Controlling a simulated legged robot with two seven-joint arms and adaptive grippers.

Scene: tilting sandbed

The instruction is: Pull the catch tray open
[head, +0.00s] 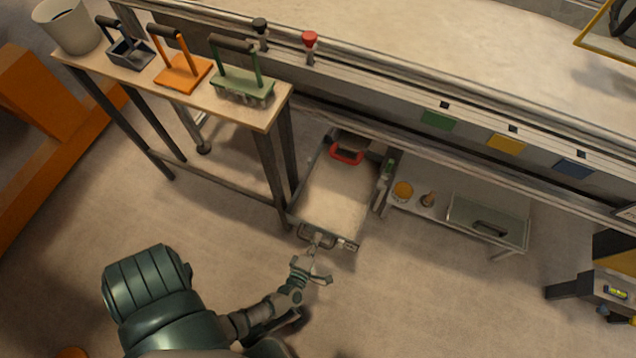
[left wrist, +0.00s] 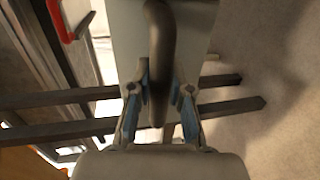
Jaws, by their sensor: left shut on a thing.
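The catch tray (head: 335,198) is a shallow pale tray with dark edges under the sandbed, and it sticks out from below the bed toward me. Its front handle (head: 318,236) is a dark bar; it also shows in the left wrist view (left wrist: 162,50). My left gripper (head: 315,250) is at the tray's front, shut on the handle. In the left wrist view the two blue-padded fingers (left wrist: 160,100) stand on either side of the bar. A red handle-like part (head: 346,155) shows at the tray's far end. My right gripper is not in view.
A narrow side table (head: 265,122) with several hand tools and a bin (head: 66,25) stands left of the tray, its legs close by. A low shelf (head: 400,212) with a grey bin (head: 487,222) stands to the right. The floor before the tray is clear.

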